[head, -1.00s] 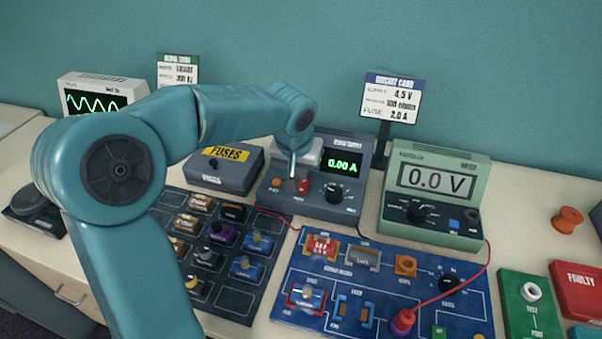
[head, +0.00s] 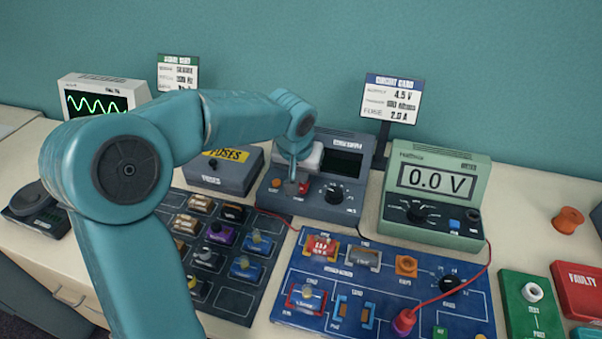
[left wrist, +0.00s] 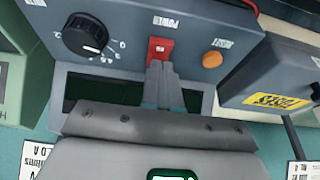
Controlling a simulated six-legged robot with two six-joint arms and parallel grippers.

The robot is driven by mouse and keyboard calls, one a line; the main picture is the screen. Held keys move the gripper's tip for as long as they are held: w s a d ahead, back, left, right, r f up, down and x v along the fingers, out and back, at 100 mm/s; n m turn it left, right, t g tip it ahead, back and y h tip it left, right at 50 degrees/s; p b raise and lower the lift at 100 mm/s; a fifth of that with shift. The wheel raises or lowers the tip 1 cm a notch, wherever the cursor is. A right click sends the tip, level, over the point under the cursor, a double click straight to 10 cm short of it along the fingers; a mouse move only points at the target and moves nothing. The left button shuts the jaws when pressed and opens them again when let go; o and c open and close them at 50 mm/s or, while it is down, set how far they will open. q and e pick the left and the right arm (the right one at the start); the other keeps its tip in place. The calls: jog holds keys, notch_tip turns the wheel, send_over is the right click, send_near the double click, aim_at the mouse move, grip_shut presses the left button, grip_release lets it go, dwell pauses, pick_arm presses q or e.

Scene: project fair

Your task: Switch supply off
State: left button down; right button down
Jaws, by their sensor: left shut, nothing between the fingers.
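The power supply (head: 326,207) is a dark grey box at the back middle of the bench. Its display (head: 343,163) is dark. Its red power switch (left wrist: 160,48) shows in the left wrist view, between the black dial (left wrist: 87,35) and the orange reset button (left wrist: 212,59). My left gripper (left wrist: 159,66) is shut and empty, its fingertips at the lower edge of the red switch, seemingly touching it. In the head view my left gripper (head: 293,184) points down at the switch and partly covers it. My right gripper is not in view.
A blue circuit board (head: 290,308) lies in front of the supply. A green voltmeter (head: 398,231) reading 0.0 V stands at its right, and a grey fuses box (head: 222,182) at its left. A dark parts tray (head: 234,302) lies in front left.

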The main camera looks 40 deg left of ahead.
pick_arm(q)
jog(key=shift+s+d+f+b, duration=0.35)
jog(key=shift+s+f, duration=0.2)
jog(key=shift+f, duration=0.05)
jog(key=shift+s+d+r, duration=0.1)
jog(key=shift+s+d, duration=0.05)
jog(key=shift+s, duration=0.1)
jog(key=shift+r, duration=0.1)
